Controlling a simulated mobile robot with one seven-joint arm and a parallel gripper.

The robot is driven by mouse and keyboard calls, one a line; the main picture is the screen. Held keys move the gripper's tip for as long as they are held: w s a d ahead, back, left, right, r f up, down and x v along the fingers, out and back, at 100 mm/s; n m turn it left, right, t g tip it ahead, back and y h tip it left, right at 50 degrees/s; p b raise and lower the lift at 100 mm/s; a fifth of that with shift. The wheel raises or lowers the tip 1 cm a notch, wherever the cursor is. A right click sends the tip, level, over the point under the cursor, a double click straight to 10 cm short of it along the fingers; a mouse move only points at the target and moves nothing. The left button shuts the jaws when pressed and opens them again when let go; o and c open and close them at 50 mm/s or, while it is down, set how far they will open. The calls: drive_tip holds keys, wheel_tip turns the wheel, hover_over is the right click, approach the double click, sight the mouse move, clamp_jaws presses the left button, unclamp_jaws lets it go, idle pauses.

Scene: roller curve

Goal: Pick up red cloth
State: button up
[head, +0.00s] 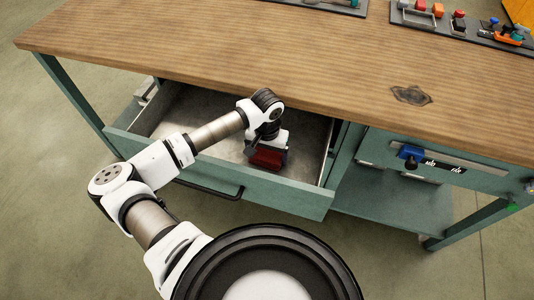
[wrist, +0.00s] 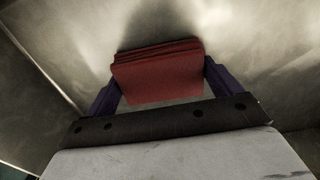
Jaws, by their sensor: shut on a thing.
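The red cloth (wrist: 158,75) is a folded, layered block between the two dark purple fingers of my gripper (wrist: 160,85) in the wrist view. The fingers press on its left and right sides. In the head view, the red cloth (head: 267,158) shows below my gripper (head: 268,150), inside the open drawer (head: 215,180). My gripper is shut on the cloth. I cannot tell whether the cloth touches the drawer floor.
The grey metal drawer is pulled out from under a wooden workbench top (head: 260,60), whose edge is close behind my wrist. Drawer walls stand around the gripper. A blue clamp-like thing (head: 410,153) is on the bench front at the right. Tool trays (head: 460,22) lie on top.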

sight(267, 154)
wheel_tip(267, 154, up, 20)
drive_tip(key=b, duration=0.3)
drive_tip(key=shift+b, duration=0.35)
